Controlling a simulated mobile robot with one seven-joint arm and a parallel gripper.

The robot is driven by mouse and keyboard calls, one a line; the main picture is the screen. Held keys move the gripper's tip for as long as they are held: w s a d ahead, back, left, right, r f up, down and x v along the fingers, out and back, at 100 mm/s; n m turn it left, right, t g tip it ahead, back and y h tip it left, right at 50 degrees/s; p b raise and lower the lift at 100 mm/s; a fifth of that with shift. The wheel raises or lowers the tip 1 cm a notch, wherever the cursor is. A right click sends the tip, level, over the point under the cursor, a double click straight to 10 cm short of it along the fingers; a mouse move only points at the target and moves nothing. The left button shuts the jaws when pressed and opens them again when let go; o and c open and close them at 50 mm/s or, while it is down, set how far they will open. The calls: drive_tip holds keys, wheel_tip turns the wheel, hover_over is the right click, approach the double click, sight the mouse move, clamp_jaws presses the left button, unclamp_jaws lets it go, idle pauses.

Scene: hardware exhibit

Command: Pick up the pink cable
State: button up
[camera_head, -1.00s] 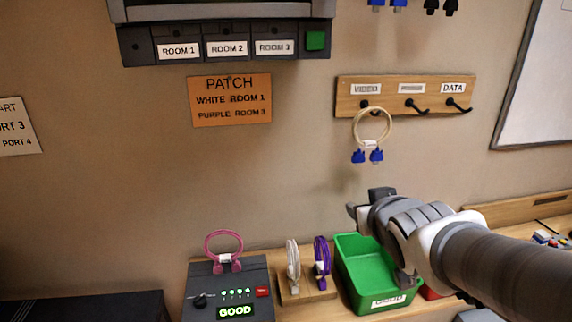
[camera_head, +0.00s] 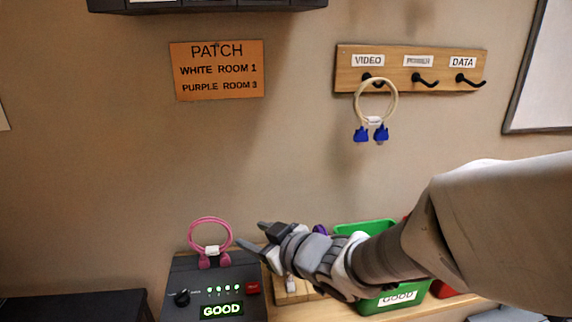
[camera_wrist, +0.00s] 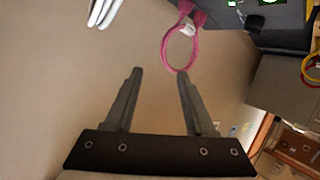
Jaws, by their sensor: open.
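The pink cable (camera_head: 211,239) is a looped coil with a white tag and pink plugs. It stands upright at the back of the dark tester box (camera_head: 221,286), whose display reads GOOD. My gripper (camera_head: 252,236) is just right of the cable, its fingers pointing left towards it. In the wrist view the fingers of my gripper (camera_wrist: 158,80) are apart with nothing between them. The pink cable (camera_wrist: 181,47) shows there beyond the fingertips, nearer the right finger. No contact with it is visible.
A purple cable (camera_head: 320,229) is mostly hidden behind my arm. A green bin (camera_head: 395,301) labelled GOOD stands to the right. A wall rack (camera_head: 415,55) with hooks holds a cream cable (camera_head: 362,98) with blue plugs. An orange PATCH sign (camera_head: 218,90) is on the wall.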

sight(227, 229)
drive_tip(key=b+x, duration=0.1)
drive_tip(key=x, duration=0.4)
drive_tip(key=b+x, duration=0.2)
drive_tip(key=x, duration=0.2)
drive_tip(key=b+x, duration=0.1)
drive_tip(key=x, duration=0.4)
drive_tip(key=shift+s+a+f+b, duration=0.15)
drive_tip(key=shift+a+f+b, duration=0.25)
drive_tip(key=shift+a+f, duration=0.05)
drive_tip(key=shift+w+a+f, duration=0.1)
drive_tip(key=shift+w+a, duration=0.1)
drive_tip(key=shift+w, duration=0.1)
clamp_jaws()
